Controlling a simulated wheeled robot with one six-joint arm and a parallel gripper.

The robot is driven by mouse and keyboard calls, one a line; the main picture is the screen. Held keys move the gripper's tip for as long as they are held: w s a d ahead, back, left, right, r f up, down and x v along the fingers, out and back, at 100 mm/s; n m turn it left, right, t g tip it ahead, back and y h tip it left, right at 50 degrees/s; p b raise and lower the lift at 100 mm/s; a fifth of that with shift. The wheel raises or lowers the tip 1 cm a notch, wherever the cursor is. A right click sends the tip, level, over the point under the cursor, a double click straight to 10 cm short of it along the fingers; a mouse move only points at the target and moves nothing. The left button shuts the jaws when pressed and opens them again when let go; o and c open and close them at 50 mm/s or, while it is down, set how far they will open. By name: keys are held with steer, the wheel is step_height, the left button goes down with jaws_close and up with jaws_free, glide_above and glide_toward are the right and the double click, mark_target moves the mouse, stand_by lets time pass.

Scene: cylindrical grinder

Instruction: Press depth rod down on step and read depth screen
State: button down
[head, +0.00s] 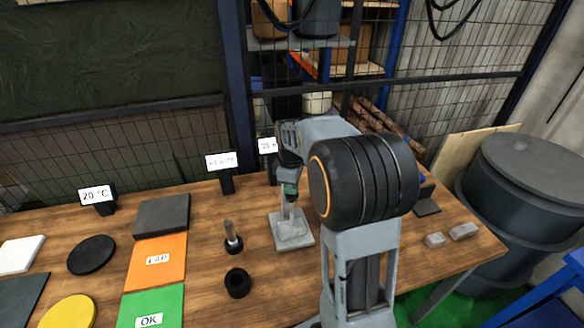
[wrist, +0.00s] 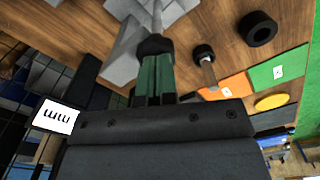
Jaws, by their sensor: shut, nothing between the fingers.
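The grey stepped block (head: 292,236) stands on the table below my gripper. It also shows in the wrist view (wrist: 120,40). A slim upright rod rises above the block in the head view (head: 289,208); it is small and partly hidden. In the wrist view a black knob (wrist: 154,45) with a pale stem lies at the fingertips. My gripper (head: 290,189) is shut with its green fingers pointing down over the rod; the fingers show in the wrist view (wrist: 155,75). I cannot tell whether they touch the knob. A screen reading "mm" (wrist: 56,115) shows only partly.
A pin in a black base (head: 232,240) and a black ring (head: 238,283) stand left of the block. Orange (head: 158,262) and green (head: 150,305) mats lie further left. Small display signs (head: 221,161) stand at the back. Grey blocks (head: 463,231) lie at the right.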

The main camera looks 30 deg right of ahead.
steer(key=shift+d+r+p, duration=0.2)
steer(key=shift+r+p, duration=2.95)
steer(key=shift+w+m, duration=0.1)
steer(key=shift+m, duration=0.2)
steer(key=shift+w+f+m, duration=0.1)
steer(key=shift+m, duration=0.3)
steer(key=s+f+m, duration=0.1)
steer(key=s+m, duration=0.1)
steer(key=m, duration=0.1)
steer(key=shift+a+f, duration=0.25)
steer(key=shift+f, duration=0.15)
steer(key=s+a+r+m+t, duration=0.2)
steer(key=s+a, duration=0.2)
steer(key=s, duration=0.3)
steer(key=s+a+r+m+t, duration=0.2)
steer(key=s+a+m, duration=0.1)
steer(key=s, duration=0.4)
steer(key=shift+s+a+r, duration=0.2)
steer(key=shift+a+r, duration=0.05)
steer(key=shift+a, duration=0.6)
